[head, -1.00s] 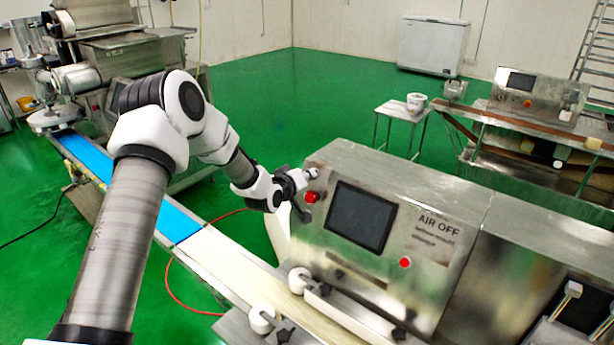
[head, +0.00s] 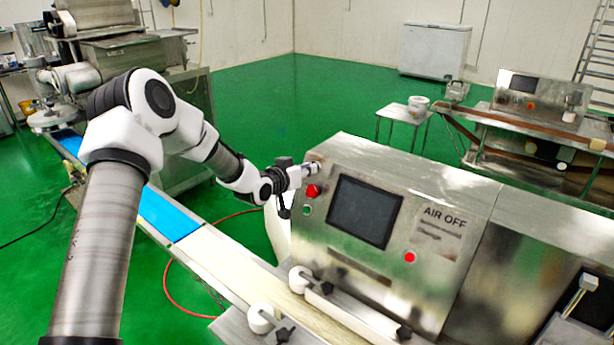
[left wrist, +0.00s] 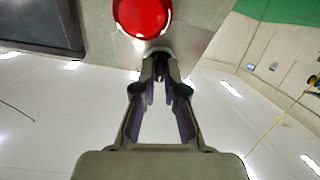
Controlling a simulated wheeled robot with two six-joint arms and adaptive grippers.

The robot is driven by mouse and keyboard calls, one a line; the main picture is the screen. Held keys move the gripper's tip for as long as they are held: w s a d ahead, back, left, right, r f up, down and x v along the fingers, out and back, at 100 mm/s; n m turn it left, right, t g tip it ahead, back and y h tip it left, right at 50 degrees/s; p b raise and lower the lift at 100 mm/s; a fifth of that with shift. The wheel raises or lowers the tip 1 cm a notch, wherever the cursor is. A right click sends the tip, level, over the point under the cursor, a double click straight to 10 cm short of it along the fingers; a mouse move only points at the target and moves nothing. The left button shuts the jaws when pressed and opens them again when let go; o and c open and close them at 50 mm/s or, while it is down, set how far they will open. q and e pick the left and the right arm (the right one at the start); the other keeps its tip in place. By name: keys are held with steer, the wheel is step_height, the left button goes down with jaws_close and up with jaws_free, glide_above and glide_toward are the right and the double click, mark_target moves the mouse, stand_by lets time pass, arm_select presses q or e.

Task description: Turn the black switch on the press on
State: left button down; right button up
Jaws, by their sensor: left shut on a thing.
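The steel press (head: 400,215) stands at the right of centre in the head view, with a dark screen (head: 363,211) on its front. My left gripper (head: 312,168) is at the upper left corner of that front, just above a red button (head: 313,190). In the left wrist view the fingertips (left wrist: 161,60) come together at the panel beside the large red button (left wrist: 143,15). They are shut on the small switch there, which they almost wholly hide. I cannot make out which way the switch is turned. My right gripper is not in view.
A small green button (head: 306,210) sits below the red one, and another red button (head: 410,257) is lower right on the press. A conveyor (head: 225,262) with white rollers runs along the front. Open green floor (head: 300,100) lies behind.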

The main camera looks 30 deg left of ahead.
arm_select(q)
steer(key=m, duration=0.1)
steer(key=m+b, duration=0.1)
steer(key=m, duration=0.1)
steer(key=shift+w+a+r+h, duration=0.1)
steer(key=shift+a+h, duration=0.1)
steer(key=shift+h, duration=0.2)
steer(key=m+b, duration=0.1)
steer(key=m, duration=0.2)
steer(key=shift+h, duration=0.4)
steer(key=m, duration=0.3)
steer(key=shift+a+r+h, duration=0.1)
steer(key=shift+r+h, duration=0.05)
steer(key=shift+h, duration=0.15)
steer(key=shift+r+m+g+h, duration=0.1)
steer(key=shift+m+g+h, duration=0.3)
steer(key=shift+m, duration=1.5)
steer(key=shift+w, duration=0.1)
